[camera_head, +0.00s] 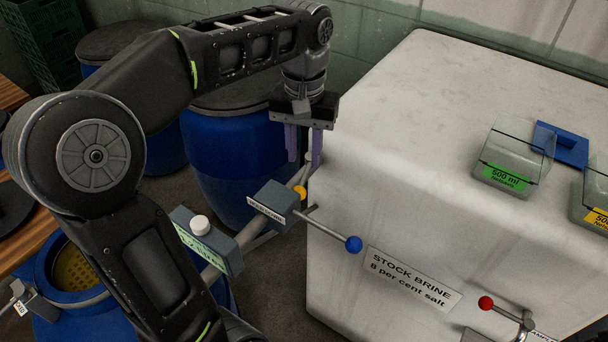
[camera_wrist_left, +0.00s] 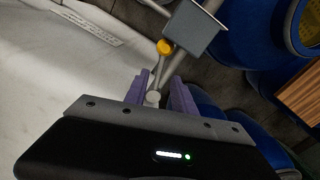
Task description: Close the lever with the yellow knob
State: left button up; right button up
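The yellow knob (camera_head: 299,192) shows beside a grey labelled box (camera_head: 273,203) on the pipe at the left side of the white tank. It also shows in the left wrist view (camera_wrist_left: 164,46), just past my fingertips. A metal rod (camera_wrist_left: 180,60) runs close by it, and a pale round end (camera_wrist_left: 152,98) lies between or behind my fingers; I cannot tell which. My left gripper (camera_head: 304,160) points down above the knob, with its purple fingers apart. It also shows in the left wrist view (camera_wrist_left: 161,76). No contact with the knob is visible. My right gripper is out of view.
The white tank (camera_head: 400,130) fills the right side. A blue-knob lever (camera_head: 353,244) and a red-knob lever (camera_head: 486,303) stick out in front of it. A box with a white knob (camera_head: 200,226) sits left. Blue barrels (camera_head: 235,150) stand behind.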

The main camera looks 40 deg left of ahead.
aim_at(304, 177)
pick_arm(q)
notch_tip(304, 177, down, 5)
jog(key=shift+f, duration=0.15)
grip_shut()
dwell(0.4)
dwell(1.1)
